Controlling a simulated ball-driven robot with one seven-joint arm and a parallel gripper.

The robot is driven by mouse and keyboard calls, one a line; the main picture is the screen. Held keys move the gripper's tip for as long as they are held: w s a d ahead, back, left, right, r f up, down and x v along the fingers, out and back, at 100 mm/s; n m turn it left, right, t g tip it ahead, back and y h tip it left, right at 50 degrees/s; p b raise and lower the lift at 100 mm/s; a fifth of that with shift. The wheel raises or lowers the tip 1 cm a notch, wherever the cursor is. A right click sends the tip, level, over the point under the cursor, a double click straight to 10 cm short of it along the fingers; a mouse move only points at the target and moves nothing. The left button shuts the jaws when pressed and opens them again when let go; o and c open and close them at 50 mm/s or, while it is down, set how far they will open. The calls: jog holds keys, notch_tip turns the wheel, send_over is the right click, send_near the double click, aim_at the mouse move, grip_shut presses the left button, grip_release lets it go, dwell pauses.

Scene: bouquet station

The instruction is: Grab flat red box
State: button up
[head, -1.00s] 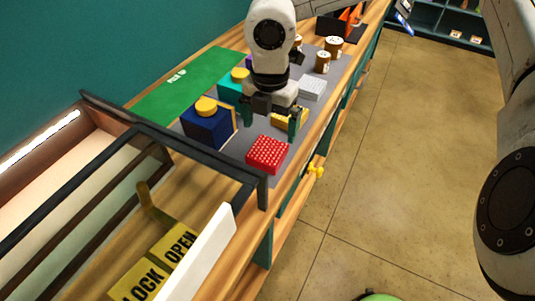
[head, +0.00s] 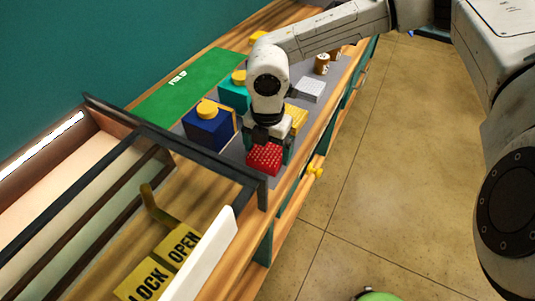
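The flat red box (head: 264,159) has a pale dotted pattern and lies on the grey mat (head: 233,152) near the front edge of the bench. My gripper (head: 268,152) points down over it. One dark green finger shows at the left edge of the box and the other at its right edge, so the fingers are apart and straddle it. The gripper body hides the back of the box. I cannot tell whether the fingers touch its sides.
A dark blue box (head: 208,130) with a yellow knob stands to the left, close to my gripper. A yellow box (head: 296,118), a white box (head: 310,90) and a teal box (head: 233,93) lie behind. A dark frame rail (head: 200,158) runs in front.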

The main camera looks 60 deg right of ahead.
jog(key=c, duration=0.8)
